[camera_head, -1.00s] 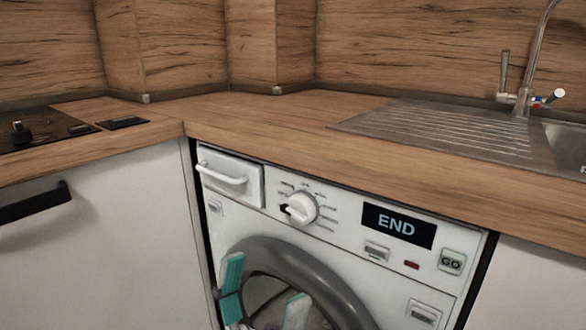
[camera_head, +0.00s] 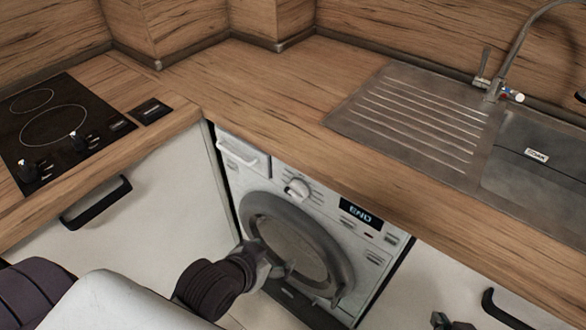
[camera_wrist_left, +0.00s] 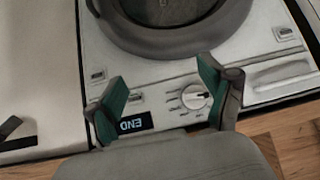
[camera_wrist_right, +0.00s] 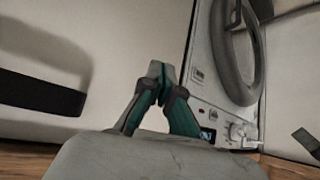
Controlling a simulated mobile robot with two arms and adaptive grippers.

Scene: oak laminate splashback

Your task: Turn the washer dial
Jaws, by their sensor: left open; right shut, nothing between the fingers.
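The washer (camera_head: 330,205) stands under the counter with its round door shut and its display reading END. Its white dial (camera_head: 297,188) sits on the top panel between the drawer and the display. My left gripper (camera_head: 268,262) is in front of the door, below the dial. In the left wrist view the panel is upside down; the open left gripper (camera_wrist_left: 158,80) has its fingers apart and empty, with the dial (camera_wrist_left: 195,97) seen close beside one finger. My right gripper (camera_head: 452,322) is at the bottom edge, right of the washer; its fingers are closed together and empty in the right wrist view (camera_wrist_right: 160,72).
The counter edge (camera_head: 350,172) overhangs the washer's top. A cabinet handle (camera_head: 97,203) juts out at left and another handle (camera_head: 505,308) is near my right gripper. A hob (camera_head: 60,130) and a sink (camera_head: 530,160) are set into the counter.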

